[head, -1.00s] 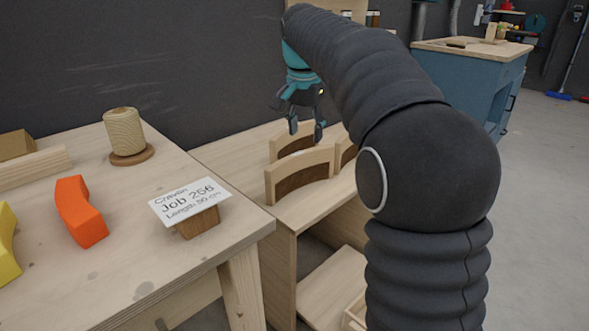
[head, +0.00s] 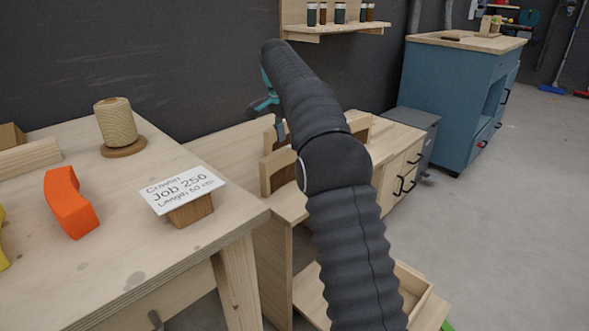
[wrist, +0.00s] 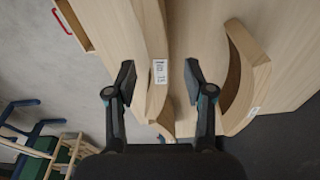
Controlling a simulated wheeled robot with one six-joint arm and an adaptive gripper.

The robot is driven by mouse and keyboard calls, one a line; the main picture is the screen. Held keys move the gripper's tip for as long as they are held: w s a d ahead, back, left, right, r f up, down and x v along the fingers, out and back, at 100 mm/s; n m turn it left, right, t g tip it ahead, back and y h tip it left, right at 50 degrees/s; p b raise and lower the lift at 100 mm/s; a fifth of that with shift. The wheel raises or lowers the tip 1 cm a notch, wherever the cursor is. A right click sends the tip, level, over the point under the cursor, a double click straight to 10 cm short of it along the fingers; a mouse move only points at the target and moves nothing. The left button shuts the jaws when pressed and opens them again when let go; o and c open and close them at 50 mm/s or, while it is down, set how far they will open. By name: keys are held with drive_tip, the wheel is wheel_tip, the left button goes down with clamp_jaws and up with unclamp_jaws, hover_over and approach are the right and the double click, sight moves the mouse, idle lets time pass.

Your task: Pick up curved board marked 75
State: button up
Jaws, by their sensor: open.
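Several pale curved boards stand on edge on the wooden unit; one (head: 274,172) shows left of my arm in the head view, another (head: 361,121) behind it. In the wrist view, a curved board (wrist: 156,32) with a small white label lies between the fingers of my gripper (wrist: 160,78). The fingers are open, one on each side, with gaps visible. Another labelled curved board (wrist: 240,80) lies to the right. The label print is too small to read, so I cannot tell which is marked 75.
The workbench (head: 120,240) at left holds an orange curved piece (head: 71,203), a twine spool (head: 117,122) and a job card (head: 182,190). A blue cabinet (head: 437,100) stands at the back right. A bottle shelf (head: 335,30) hangs above.

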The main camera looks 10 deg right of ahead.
drive_tip(key=shift+w+d+f+b, duration=0.15)
drive_tip(key=shift+d+f+b, duration=0.2)
drive_tip(key=shift+f, duration=1.05)
drive_tip(key=shift+w+d+f+b, duration=0.1)
drive_tip(key=shift+d+f+b, duration=0.2)
drive_tip(key=shift+f, duration=1.15)
drive_tip(key=shift+w+d+f+b, duration=0.15)
drive_tip(key=shift+d+f+b, duration=0.15)
drive_tip(key=shift+f, duration=1.1)
clamp_jaws()
